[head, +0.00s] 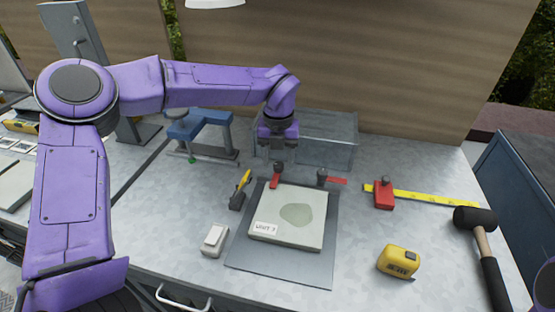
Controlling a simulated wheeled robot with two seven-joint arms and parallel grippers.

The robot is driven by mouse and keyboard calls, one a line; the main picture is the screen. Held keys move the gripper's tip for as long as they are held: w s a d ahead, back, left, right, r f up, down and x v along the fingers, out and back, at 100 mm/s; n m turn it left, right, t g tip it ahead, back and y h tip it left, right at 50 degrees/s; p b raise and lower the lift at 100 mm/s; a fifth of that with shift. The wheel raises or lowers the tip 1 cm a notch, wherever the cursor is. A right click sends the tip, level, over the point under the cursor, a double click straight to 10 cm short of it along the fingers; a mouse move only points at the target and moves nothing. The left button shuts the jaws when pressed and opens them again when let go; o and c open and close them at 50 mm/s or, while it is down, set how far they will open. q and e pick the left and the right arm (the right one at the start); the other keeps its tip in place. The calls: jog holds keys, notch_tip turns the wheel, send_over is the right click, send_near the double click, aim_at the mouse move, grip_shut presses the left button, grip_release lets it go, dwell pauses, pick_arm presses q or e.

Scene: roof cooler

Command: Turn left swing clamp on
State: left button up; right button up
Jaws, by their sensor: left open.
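The left swing clamp (274,181) stands at the back edge of the grey plate, with its short red arm pointing toward the front. Its arm tip is close to the pale slab (288,231) marked "UNIT 3"; I cannot tell whether it presses on it. The right swing clamp (336,181) has a dark knob, and its red arm points right, away from the slab. My left gripper (279,147) points down, open and empty, just behind and above the left clamp. Its fingertips are small and partly dark against the bin. My right gripper is out of view.
A transparent bin (335,146) stands behind the clamps. A yellow-handled toggle tool (241,187) and a white switch box (214,239) lie left of the grey plate (280,271). A yellow tape measure (397,261), red block (383,198), yellow ruler (440,197) and mallet (478,221) lie right.

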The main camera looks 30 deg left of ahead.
aim_at(278, 164)
pick_arm(q)
notch_tip(278, 164, up, 10)
jog(key=shift+f, duration=0.2)
dwell(0.3)
